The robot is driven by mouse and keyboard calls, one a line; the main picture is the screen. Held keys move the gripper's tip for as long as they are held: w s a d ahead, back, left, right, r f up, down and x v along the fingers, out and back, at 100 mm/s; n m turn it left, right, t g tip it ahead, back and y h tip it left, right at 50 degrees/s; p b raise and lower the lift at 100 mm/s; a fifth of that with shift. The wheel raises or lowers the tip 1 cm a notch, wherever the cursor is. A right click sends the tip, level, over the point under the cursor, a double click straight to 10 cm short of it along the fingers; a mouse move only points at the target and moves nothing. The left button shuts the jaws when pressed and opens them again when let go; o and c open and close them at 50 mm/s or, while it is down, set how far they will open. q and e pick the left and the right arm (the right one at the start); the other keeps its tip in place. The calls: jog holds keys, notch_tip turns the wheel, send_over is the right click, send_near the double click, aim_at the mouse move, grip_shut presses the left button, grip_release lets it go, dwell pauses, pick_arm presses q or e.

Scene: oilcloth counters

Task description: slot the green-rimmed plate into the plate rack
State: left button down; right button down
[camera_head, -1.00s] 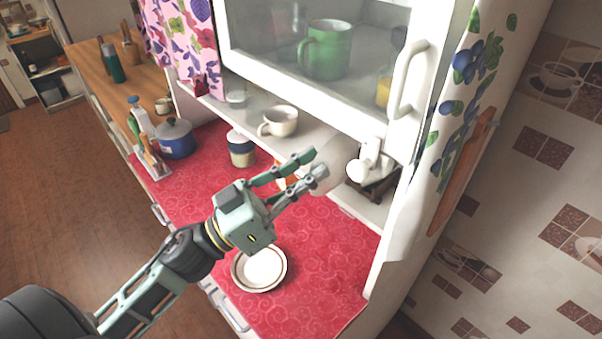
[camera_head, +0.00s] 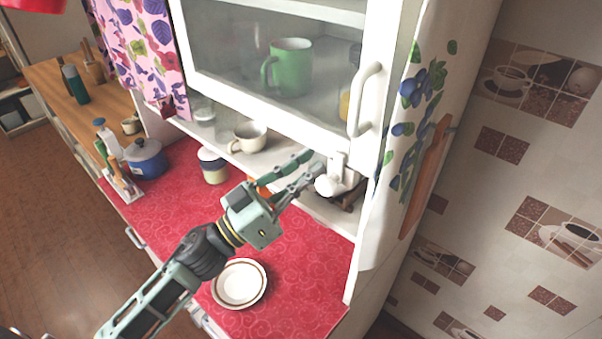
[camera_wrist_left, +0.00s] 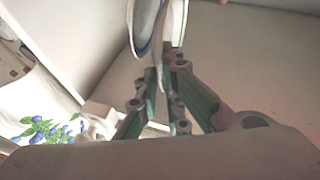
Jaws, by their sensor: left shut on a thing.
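My left gripper (camera_head: 313,164) reaches into the open shelf under the glass cabinet. In the left wrist view its fingers (camera_wrist_left: 165,74) are shut on a thin plate (camera_wrist_left: 174,24), seen nearly edge-on. I take it as the green-rimmed plate, but its rim colour is hard to tell. Beside it, very close, is a dish with a dark bluish rim (camera_wrist_left: 146,28). In the head view the dark brown plate rack (camera_head: 348,204) is just right of the fingertips, largely hidden behind white pieces. I cannot tell whether the held plate is in a slot. My right gripper is not in view.
A brown-rimmed plate (camera_head: 239,284) lies on the red counter (camera_head: 300,270) below my arm. A white cup (camera_head: 248,136) stands on the shelf, left of the gripper. A jar (camera_head: 213,166) and blue pot (camera_head: 146,160) stand farther left. The cabinet door handle (camera_head: 366,98) hangs above.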

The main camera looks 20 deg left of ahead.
pick_arm(q)
jog(key=shift+w+d, duration=0.3)
jog(key=shift+w, duration=0.4)
jog(key=shift+w+d, duration=0.3)
jog(key=shift+w, duration=0.35)
jog(key=shift+f, duration=0.7)
jog(key=c, duration=1.8)
grip_release()
jog(key=shift+f, duration=0.1)
jog(key=shift+s+a, duration=0.1)
jog(key=shift+s+a+f, duration=0.15)
jog(key=shift+s+f, duration=0.05)
jog(key=v, duration=1.1)
jog(key=shift+s+a, duration=0.15)
